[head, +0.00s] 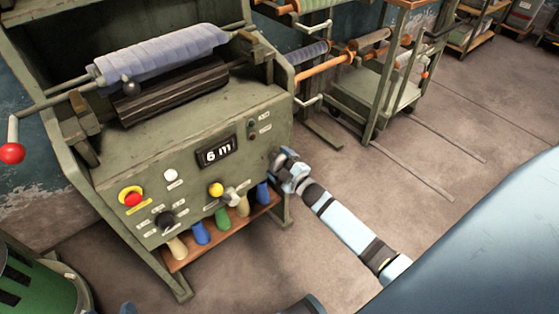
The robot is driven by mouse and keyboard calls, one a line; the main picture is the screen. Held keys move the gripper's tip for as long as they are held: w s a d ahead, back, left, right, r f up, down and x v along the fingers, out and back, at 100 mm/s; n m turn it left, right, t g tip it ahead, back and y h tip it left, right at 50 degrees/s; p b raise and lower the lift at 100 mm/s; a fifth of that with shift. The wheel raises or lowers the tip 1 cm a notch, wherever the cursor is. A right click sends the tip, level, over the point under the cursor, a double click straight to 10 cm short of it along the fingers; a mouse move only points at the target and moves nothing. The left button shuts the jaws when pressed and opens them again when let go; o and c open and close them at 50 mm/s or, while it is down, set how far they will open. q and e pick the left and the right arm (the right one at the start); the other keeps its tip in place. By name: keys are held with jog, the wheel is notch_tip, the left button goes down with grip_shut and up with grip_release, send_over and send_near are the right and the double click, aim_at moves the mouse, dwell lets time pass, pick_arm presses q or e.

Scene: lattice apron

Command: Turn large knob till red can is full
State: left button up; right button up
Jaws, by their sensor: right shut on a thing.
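The grey-green machine (120,170) has a front panel with a display (216,151) reading "6 m". A black knob (165,219) sits low on the panel, and a grey knob or lever (232,196) is beside a yellow button (216,189). My right gripper (279,160) is at the panel's right edge, shut on a small dark part there. The gripper mostly hides this part, and I cannot tell whether it is the large knob. No red can shows in this view. My left gripper is out of view.
A red stop button (132,197) and a white button (171,175) are on the panel. Several coloured handles hang over a wooden shelf (180,264). A blue roll (165,54) lies on top. A green bin (38,284) stands lower left.

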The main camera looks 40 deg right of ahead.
dwell(0.4)
jog(key=o, duration=0.7)
